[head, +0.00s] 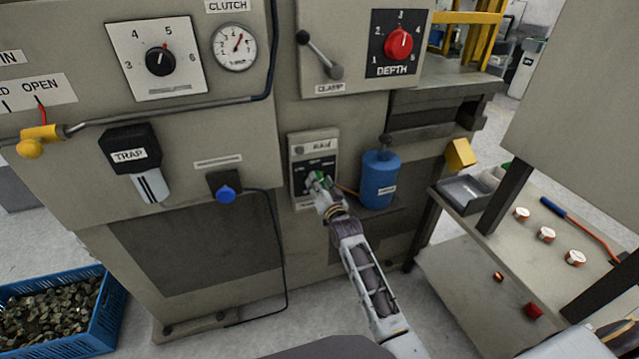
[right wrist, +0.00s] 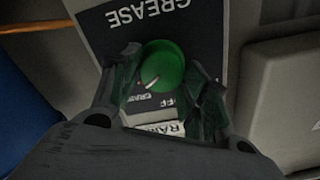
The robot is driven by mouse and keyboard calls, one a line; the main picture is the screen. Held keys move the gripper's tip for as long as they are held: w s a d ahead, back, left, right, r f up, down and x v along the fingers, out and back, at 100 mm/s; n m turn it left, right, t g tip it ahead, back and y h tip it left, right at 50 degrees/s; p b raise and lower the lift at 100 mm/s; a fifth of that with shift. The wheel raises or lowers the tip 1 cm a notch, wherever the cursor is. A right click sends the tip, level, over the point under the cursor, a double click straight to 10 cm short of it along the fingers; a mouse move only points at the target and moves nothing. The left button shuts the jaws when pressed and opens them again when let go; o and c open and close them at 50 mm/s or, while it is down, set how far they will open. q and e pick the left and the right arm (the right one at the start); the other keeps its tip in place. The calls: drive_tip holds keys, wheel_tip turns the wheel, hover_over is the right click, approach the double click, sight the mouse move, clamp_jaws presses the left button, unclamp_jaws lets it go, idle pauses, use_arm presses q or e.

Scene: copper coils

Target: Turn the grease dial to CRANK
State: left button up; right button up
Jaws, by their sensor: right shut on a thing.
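The green grease dial (right wrist: 163,68) sits on a dark panel plate marked GREASE (right wrist: 155,14), which appears upside down in the right wrist view. My right gripper (right wrist: 165,85) has its two fingers on either side of the dial and is shut on it. A pale pointer line shows on the lower left of the dial's face, near small lettering; which label it meets is not clear. In the head view the grease panel (head: 315,143) is on the machine front. My right gripper (head: 319,186) covers most of the dial there.
A blue canister (head: 380,182) stands just right of the panel. The red DEPTH dial (head: 399,44) and the clamp lever (head: 320,54) are above. A blue knob (head: 226,192) is to the left. A blue crate (head: 98,328) is on the floor at left.

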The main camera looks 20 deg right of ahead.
drive_tip(key=shift+r, duration=0.1)
idle(0.3)
drive_tip(key=o, duration=1)
drive_tip(key=s, duration=1.2)
drive_tip(key=shift+d, duration=0.2)
idle(0.6)
